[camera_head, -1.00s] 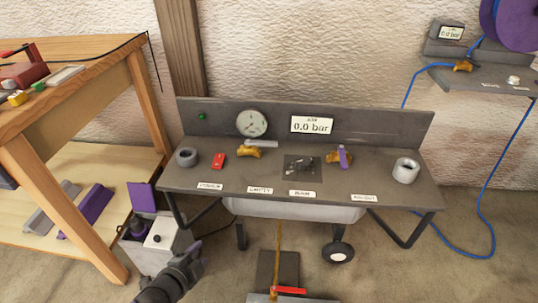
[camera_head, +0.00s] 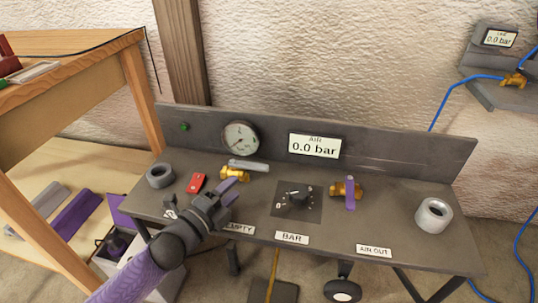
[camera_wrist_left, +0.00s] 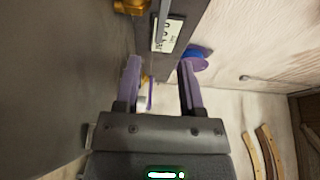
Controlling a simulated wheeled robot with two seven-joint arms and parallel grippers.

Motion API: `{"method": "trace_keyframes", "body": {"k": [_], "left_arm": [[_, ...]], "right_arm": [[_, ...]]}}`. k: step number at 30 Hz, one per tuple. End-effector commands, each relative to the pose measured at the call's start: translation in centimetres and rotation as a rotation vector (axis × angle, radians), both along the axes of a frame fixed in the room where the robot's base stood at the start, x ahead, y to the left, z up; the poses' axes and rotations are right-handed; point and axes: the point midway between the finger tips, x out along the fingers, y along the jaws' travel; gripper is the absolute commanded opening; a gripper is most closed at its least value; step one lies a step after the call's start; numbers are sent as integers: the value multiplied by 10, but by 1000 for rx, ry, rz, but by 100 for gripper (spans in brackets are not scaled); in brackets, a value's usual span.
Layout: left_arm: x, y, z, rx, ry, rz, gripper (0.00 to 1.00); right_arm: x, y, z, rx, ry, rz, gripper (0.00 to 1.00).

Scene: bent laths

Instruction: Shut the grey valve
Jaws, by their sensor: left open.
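The grey valve is a brass body (camera_head: 235,174) with a grey lever (camera_head: 249,165) on the bench, below the round gauge. Its lever lies lengthwise, pointing right, roughly in line with the body. My left gripper (camera_head: 232,190) is open and empty, just in front of this valve, its purple fingers partly overlapping the view of it. The two fingers (camera_wrist_left: 160,75) also show apart in the left wrist view, with a brass body (camera_wrist_left: 130,6) at the top edge beyond them. Contact with the lever cannot be seen. My right gripper is not in view.
A second brass valve with a purple lever (camera_head: 350,193) stands to the right, past a black knob (camera_head: 296,197). A red switch (camera_head: 196,183) and grey ring (camera_head: 160,175) are left. The back panel holds the gauge (camera_head: 241,139) and a display (camera_head: 315,146) reading 0.0 bar.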

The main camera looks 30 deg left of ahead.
Motion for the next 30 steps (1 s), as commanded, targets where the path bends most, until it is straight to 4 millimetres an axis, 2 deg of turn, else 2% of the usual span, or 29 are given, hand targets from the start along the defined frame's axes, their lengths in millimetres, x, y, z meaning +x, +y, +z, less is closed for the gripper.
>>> {"method": "trace_keyframes", "body": {"k": [2,7,13,18,26,30], "left_arm": [[9,-1,-3,0,1,-1,50],[48,-6,-7,2,1,0,50],[83,-11,-6,0,2,0,50],[95,-13,-2,-1,1,1,50],[96,-13,-1,-1,1,1,50],[96,-13,-1,-1,1,1,20]], "right_arm": [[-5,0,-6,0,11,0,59],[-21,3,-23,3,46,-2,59],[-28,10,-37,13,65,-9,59],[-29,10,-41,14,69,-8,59],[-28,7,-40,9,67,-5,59],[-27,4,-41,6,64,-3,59]]}}
